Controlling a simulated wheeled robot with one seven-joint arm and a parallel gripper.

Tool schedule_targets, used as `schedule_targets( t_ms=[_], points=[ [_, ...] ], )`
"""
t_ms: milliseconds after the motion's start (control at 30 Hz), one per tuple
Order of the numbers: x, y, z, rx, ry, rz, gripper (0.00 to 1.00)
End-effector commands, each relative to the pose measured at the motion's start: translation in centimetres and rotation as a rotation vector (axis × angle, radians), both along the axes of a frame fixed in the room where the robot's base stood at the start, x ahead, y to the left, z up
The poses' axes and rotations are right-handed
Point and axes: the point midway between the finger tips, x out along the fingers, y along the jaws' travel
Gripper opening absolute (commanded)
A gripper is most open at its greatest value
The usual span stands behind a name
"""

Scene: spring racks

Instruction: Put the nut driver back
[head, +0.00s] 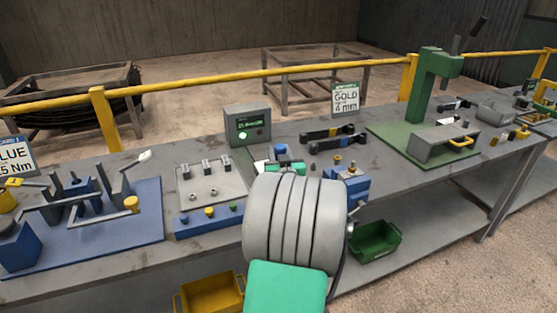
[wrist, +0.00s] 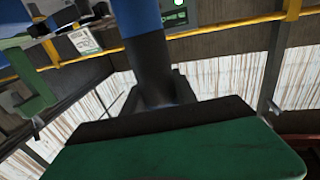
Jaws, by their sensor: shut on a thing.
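In the wrist view, a blue and dark grey cylindrical tool, which looks like the nut driver (wrist: 150,55), stands between the dark fingers of my gripper (wrist: 160,88). The gripper is shut on it. The tool's blue part runs out of the top of the picture, so its far end is hidden. The arm is over the middle of the workbench (head: 85,285), in front of the grey box with a green display (head: 248,127).
A blue fixture with levers (head: 85,215) stands left, and a grey plate with clamps (head: 212,190) beside it. A blue block with brass fitting (head: 352,185) is right of my arm. A green press (head: 430,90) stands farther right. Yellow (head: 212,294) and green (head: 377,241) bins sit below.

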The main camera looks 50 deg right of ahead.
Motion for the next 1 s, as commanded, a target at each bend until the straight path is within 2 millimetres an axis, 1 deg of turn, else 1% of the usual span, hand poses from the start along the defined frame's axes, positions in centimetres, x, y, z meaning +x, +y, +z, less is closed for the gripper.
schedule_targets(
  t_ms=[33,100,467,500,700,767,1000],
  points=[
    [0.0,-0.1,-0.8,0.001,-0.002,-0.001,0.0],
    [0.0,-0.1,-1.7,-0.001,-0.002,-0.001,0.0],
    [0.0,-0.1,-2.1,-0.003,-0.004,-0.001,0.0],
    [0.0,0.0,-2.3,0.001,0.0,-0.001,0.35],
    [0.0,0.0,-2.3,0.001,0.0,-0.001,0.51],
    [0.0,0.0,-2.3,0.001,0.0,-0.001,0.55],
    [0.0,0.0,-2.1,0.001,0.0,-0.001,0.55]
  ],
)
